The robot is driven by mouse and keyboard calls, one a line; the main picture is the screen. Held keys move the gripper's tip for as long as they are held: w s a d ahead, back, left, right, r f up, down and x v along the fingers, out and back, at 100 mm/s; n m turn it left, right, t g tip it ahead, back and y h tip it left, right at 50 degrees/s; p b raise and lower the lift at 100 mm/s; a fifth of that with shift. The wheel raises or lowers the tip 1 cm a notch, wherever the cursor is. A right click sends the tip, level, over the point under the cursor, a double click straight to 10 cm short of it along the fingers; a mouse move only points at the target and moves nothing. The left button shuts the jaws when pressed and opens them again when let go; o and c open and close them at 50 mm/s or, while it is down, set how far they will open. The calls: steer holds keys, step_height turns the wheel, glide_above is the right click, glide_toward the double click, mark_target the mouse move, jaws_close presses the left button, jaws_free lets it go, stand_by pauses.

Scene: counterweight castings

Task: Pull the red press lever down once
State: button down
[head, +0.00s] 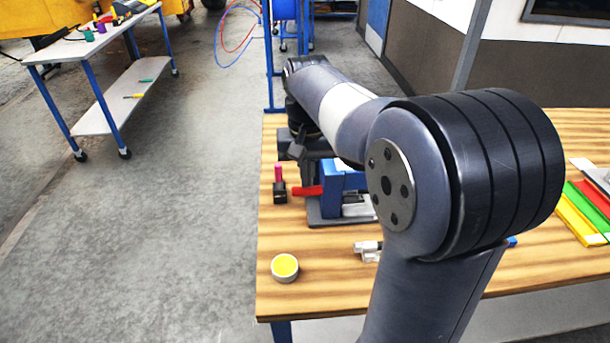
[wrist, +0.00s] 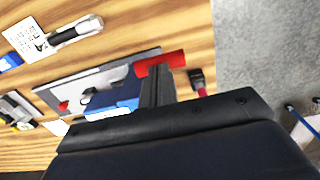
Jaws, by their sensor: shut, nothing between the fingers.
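The press is a blue block on a grey base plate, at the near side of the arm in the head view (head: 331,198). Its red lever (head: 307,191) sticks out to the left, looking roughly level. In the wrist view the red lever (wrist: 172,60) shows beyond the fingertips, and the blue press body (wrist: 112,100) lies left of them. My gripper (head: 302,174) is shut and empty, pointing down just above the lever. In the wrist view its fingers (wrist: 156,74) overlap the lever; I cannot tell if they touch it. My arm hides part of the press.
A black piece with a pink top (head: 279,185) stands close left of the lever. A yellow-topped round tin (head: 285,267) is near the wooden table's (head: 330,290) front left. Coloured strips (head: 585,210) lie at the right. The floor to the left is open.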

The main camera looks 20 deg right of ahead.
mark_target(307, 195)
steer(key=shift+f, duration=0.1)
steer(key=shift+f+b, duration=1.85)
steer(key=shift+f, duration=1.2)
steer(key=shift+r, duration=0.1)
step_height(307, 195, up, 9)
steer(key=p, duration=0.8)
steer(key=shift+s, duration=0.1)
